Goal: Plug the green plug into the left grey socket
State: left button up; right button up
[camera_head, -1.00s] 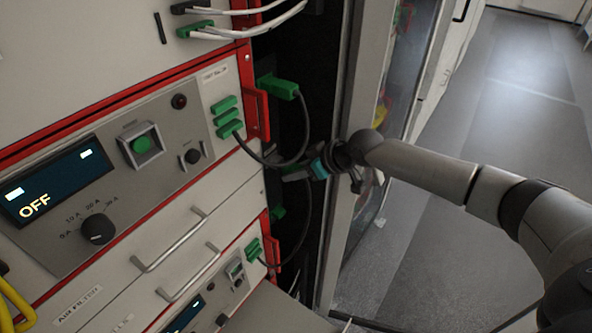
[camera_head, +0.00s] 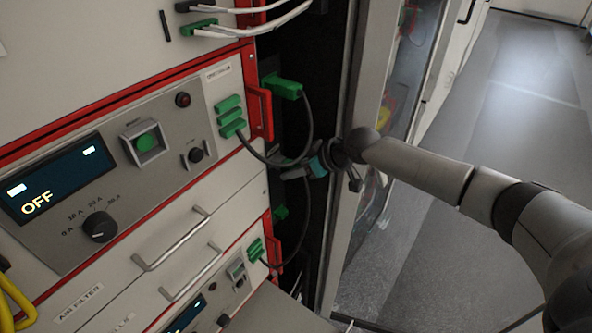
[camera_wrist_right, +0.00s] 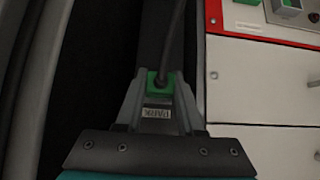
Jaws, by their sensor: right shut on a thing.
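My right gripper (camera_head: 290,174) reaches in from the right to the dark gap at the cabinet's right side. In the right wrist view, its jaws (camera_wrist_right: 157,88) are shut on a green plug (camera_wrist_right: 159,80) with a dark cable running up from it. A pale label lies just below the plug between the fingers. In the head view the held plug is too small and dark to make out clearly. I cannot identify the left grey socket in either view. My left gripper is out of view.
Another green plug (camera_head: 285,88) with a black cable (camera_head: 309,125) sits above my gripper, beside a red handle (camera_head: 260,110). Green connectors (camera_head: 230,116) are on the panel. A grey frame post (camera_head: 347,200) stands close to the right. The floor (camera_head: 455,240) beyond is clear.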

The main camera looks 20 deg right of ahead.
jog(key=shift+w, duration=0.1)
jog(key=o, duration=1.1)
jog(key=shift+c, duration=0.2)
jog(key=b+v, duration=0.1)
jog(key=v, duration=1.4)
jog(key=shift+d+r, duration=0.1)
